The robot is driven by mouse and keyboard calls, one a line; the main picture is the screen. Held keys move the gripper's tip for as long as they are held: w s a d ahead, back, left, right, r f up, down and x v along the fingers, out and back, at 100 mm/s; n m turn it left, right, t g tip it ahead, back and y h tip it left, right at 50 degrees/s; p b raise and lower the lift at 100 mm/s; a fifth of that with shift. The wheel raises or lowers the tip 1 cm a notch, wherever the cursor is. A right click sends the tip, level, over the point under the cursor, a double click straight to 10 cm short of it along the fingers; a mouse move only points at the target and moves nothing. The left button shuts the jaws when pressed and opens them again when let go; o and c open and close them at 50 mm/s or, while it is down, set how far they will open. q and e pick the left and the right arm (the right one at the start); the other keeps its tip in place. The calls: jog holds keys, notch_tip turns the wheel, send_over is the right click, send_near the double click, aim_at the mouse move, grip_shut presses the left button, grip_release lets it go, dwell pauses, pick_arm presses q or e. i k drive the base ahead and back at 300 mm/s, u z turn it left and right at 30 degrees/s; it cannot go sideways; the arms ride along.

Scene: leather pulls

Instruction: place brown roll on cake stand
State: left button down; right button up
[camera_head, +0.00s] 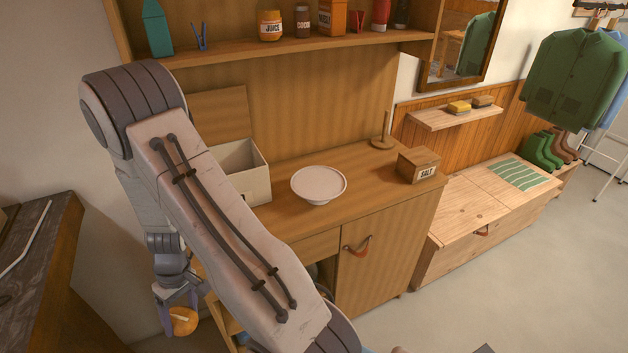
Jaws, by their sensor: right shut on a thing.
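The white cake stand (319,184) stands on the wooden cabinet top, upright, with nothing on its plate. My right gripper (178,305) hangs low at the lower left, pointing down, left of the cabinet and well below the stand. It is shut on the brown roll (184,322), a rounded orange-brown piece that shows under the fingers. My right arm crosses the middle of the view and hides part of the cabinet. My left gripper is not in view.
A white open box (250,170) stands left of the stand, partly behind my arm. A salt box (418,165) and a wooden peg holder (384,135) stand to its right. A shelf with jars (270,26) hangs above. A dark counter (45,255) is at the left.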

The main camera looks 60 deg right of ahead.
aim_at(319, 182)
jog(key=z, duration=1.6)
